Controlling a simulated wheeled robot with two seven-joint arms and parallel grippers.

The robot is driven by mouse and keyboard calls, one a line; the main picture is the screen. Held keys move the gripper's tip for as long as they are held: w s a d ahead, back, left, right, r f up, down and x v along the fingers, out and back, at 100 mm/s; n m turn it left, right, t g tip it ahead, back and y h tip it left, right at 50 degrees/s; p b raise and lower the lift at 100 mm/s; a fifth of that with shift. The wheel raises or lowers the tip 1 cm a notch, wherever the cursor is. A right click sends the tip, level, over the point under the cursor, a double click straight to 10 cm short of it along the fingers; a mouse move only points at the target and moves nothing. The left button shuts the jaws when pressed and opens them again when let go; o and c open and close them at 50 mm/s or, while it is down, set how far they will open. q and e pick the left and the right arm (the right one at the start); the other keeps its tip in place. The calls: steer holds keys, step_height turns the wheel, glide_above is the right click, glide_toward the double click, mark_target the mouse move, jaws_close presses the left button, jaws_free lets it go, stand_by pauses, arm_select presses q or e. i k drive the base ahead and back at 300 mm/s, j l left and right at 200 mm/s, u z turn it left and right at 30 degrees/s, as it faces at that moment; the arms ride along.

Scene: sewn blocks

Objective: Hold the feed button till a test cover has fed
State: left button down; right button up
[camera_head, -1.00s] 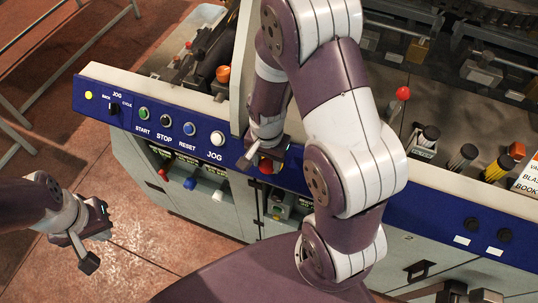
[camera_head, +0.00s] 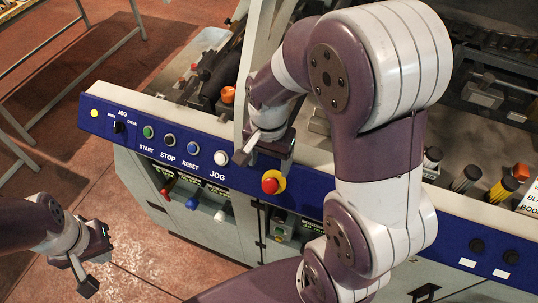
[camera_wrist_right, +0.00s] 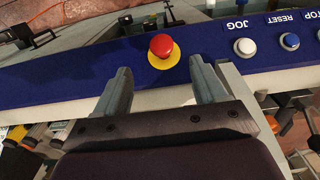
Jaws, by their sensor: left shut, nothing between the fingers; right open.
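No button labelled feed can be read in either view. The blue control panel (camera_head: 150,147) carries a green START button (camera_head: 148,132), a dark STOP button (camera_head: 170,140), a blue RESET button (camera_head: 193,149) and a white JOG button (camera_head: 221,158). A red mushroom button (camera_head: 270,183) on a yellow disc is right of JOG. My right gripper (camera_head: 266,158) is open and empty above the panel's top edge. In the right wrist view its fingers (camera_wrist_right: 160,72) point toward the panel, with the red button (camera_wrist_right: 161,45) beyond and between them. My left gripper (camera_head: 88,285) is shut and empty, low at the left, away from the panel.
Below the panel are red (camera_head: 168,187), blue (camera_head: 192,203) and white (camera_head: 221,215) handles. A small box with a green button (camera_head: 280,231) sits below the red button. An upright post (camera_head: 248,70) stands left of my right gripper. The floor (camera_head: 130,215) beside my left gripper is open.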

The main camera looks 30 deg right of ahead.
mark_target(278, 230)
steer(key=k+z, duration=0.1)
steer(key=z, duration=0.65)
steer(key=k+z, duration=0.15)
steer(key=z, duration=0.25)
